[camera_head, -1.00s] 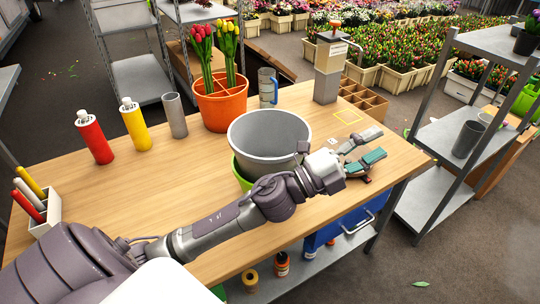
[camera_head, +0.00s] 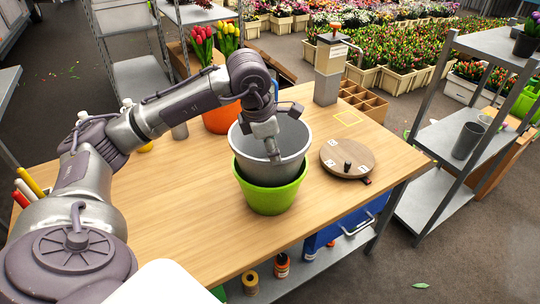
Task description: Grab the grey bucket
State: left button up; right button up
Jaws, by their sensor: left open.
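The grey bucket (camera_head: 297,134) stands upright, nested in a green pot (camera_head: 270,199) on the wooden table. My left gripper (camera_head: 271,150) points down over the bucket's opening. It is open, and its visible tip is inside the bucket's outline near the front part of the rim. I cannot tell whether it touches the wall. My left arm and gripper hide the back left of the bucket's rim. My right gripper does not show.
A round wooden turntable (camera_head: 347,158) lies right of the bucket. The orange pot (camera_head: 221,118) with tulips is behind my arm. A grey dispenser (camera_head: 327,85) stands at the back right. The table (camera_head: 190,215) is clear at the front left.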

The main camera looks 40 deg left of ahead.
pick_arm(q)
send_over(279, 179)
jog(key=s, duration=0.1)
jog(key=f, duration=0.4)
jog(key=shift+s+f+p, duration=0.2)
jog(key=shift+f+p, duration=0.05)
jog(key=shift+p, duration=0.1)
jog(key=p+x, duration=0.2)
jog(key=x, duration=0.3)
jog(key=shift+a, duration=0.2)
jog(key=shift+w+f, duration=0.1)
jog(key=shift+f, duration=0.1)
jog(key=shift+r, duration=0.1)
grip_shut()
